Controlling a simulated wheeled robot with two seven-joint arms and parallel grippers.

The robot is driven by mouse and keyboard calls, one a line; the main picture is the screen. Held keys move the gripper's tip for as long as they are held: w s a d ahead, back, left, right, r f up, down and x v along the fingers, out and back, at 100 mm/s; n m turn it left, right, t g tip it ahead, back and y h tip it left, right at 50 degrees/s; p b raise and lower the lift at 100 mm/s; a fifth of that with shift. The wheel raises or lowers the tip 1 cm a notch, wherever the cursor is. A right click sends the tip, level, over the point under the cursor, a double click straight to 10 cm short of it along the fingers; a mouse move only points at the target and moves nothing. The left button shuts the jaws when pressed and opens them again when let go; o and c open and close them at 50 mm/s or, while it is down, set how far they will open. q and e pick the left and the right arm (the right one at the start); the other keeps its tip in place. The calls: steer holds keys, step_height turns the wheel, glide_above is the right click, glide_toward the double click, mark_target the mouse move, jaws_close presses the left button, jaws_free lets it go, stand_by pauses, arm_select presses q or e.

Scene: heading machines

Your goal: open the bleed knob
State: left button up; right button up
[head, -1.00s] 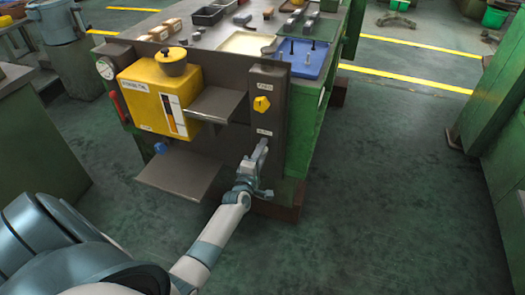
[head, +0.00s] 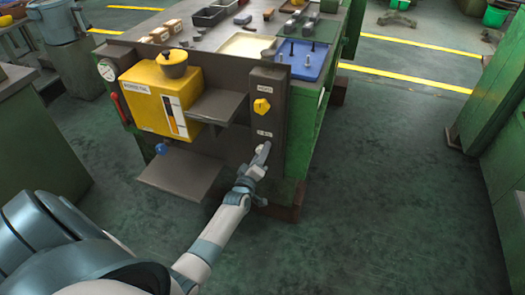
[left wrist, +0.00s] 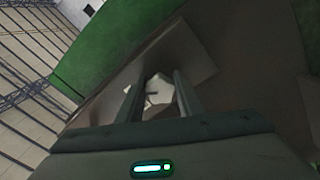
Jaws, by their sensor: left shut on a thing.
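The bleed knob (left wrist: 159,90) is a small pale, faceted knob. In the left wrist view it sits between the two dark fingers of my left gripper (left wrist: 158,98), which is shut on it. In the head view my left gripper (head: 259,160) is at the lower part of the dark upright panel (head: 266,100), just below a small label; the fingers mostly hide the knob there. How far the knob is turned cannot be told. My right gripper is not in view.
A yellow knob (head: 261,106) is higher on the same panel. A yellow tank (head: 155,100) and a grey shelf (head: 217,106) are to the left, with a lower shelf (head: 180,175) below. Open green floor (head: 380,190) lies to the right.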

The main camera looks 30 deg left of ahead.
arm_select(q)
steer(key=shift+m, duration=0.9)
steer(key=m+p, duration=0.1)
steer(key=m, duration=0.2)
steer(key=shift+f+m, duration=0.1)
steer(key=shift+m, duration=0.3)
steer(key=m, duration=0.3)
steer(key=shift+s+a+f, duration=0.1)
steer(key=shift+a, duration=0.05)
steer(key=shift+m, duration=1.1)
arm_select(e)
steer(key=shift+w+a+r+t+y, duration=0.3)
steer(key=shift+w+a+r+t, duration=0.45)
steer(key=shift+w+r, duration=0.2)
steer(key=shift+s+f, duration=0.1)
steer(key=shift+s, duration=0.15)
arm_select(q)
steer(key=o, duration=0.9)
steer(key=shift+o, duration=0.8)
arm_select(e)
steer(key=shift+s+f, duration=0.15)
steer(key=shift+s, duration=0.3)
